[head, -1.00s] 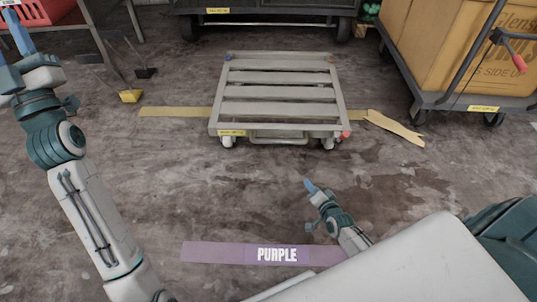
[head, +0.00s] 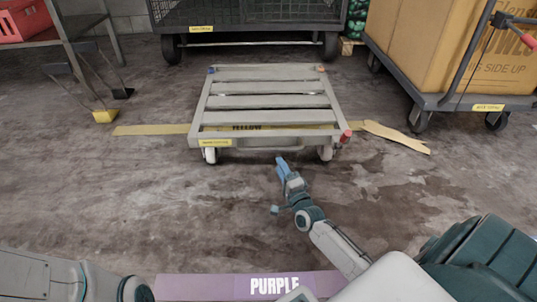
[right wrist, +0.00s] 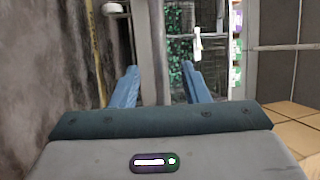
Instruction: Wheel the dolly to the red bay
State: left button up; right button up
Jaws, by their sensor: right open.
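The dolly (head: 268,117), a low grey slatted platform on small wheels, stands on the floor ahead, over a yellow tape strip (head: 150,130). A handle bar (head: 268,147) runs along its near edge. My right gripper (head: 281,165) is open, with blue fingers just short of that near edge. In the right wrist view the fingers (right wrist: 161,88) are apart and empty, with a grey bar of the dolly (right wrist: 153,50) ahead between them. My left forearm shows at the lower left; its gripper is out of view. The only floor markings in view are yellow and purple.
A purple strip (head: 268,285) lies close in front of me. A dark cage cart (head: 250,42) stands behind the dolly. A cart with a large carton (head: 445,50) is at right, a metal table with a red crate (head: 25,20) at left.

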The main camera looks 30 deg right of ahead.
aim_at(271, 150)
jog(key=shift+b+x, duration=1.5)
jog(key=shift+x, duration=2.9)
grip_shut()
